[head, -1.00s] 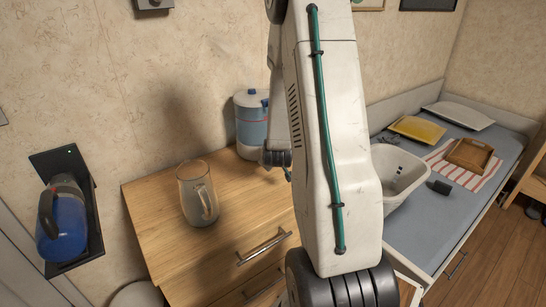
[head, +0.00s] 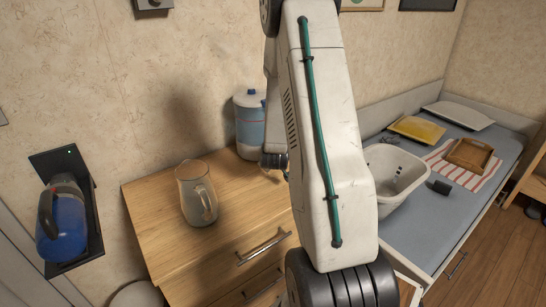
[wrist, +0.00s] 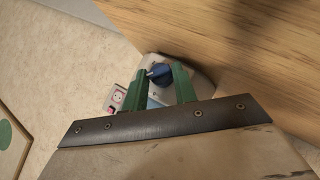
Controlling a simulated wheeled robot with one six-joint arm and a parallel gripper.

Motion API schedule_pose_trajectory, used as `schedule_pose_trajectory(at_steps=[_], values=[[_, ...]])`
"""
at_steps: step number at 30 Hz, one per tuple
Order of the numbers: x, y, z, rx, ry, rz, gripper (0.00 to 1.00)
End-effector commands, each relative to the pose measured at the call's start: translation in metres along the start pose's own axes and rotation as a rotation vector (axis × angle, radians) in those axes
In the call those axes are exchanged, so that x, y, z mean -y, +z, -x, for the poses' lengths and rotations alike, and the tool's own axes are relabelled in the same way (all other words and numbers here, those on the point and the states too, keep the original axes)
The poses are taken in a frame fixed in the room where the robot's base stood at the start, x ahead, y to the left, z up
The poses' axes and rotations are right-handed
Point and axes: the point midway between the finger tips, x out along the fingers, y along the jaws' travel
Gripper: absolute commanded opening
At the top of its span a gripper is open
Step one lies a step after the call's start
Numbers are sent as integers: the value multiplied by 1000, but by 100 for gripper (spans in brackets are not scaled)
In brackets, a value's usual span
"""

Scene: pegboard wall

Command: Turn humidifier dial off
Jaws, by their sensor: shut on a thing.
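The humidifier (head: 249,145), with a white top and a blue body, stands at the back of the wooden dresser, partly hidden by my arm. In the wrist view its dark blue dial (wrist: 160,74) sits on a pale housing. My gripper (wrist: 161,80) has its two green fingers on either side of the dial, shut on it. The dial's pointer looks turned toward the left of the wrist view, but its markings are too small to read. The fingertips are hidden in the head view.
A glass pitcher (head: 196,192) stands on the dresser (head: 165,240). A blue jug (head: 64,229) sits in a black wall holder at the left. A wall socket (wrist: 117,98) shows in the wrist view.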

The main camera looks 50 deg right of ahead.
Motion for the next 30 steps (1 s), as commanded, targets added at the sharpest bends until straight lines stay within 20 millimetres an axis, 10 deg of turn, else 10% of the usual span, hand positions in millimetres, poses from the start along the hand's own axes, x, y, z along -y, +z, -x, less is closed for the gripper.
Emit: schedule_pose_trajectory(at_steps=[21,22,24,30], values=[[8,2,0,-16,244,236,5],[8,2,0,-16,244,236,33],[8,2,0,-16,244,235,48],[6,2,-1,-15,245,234,48]])
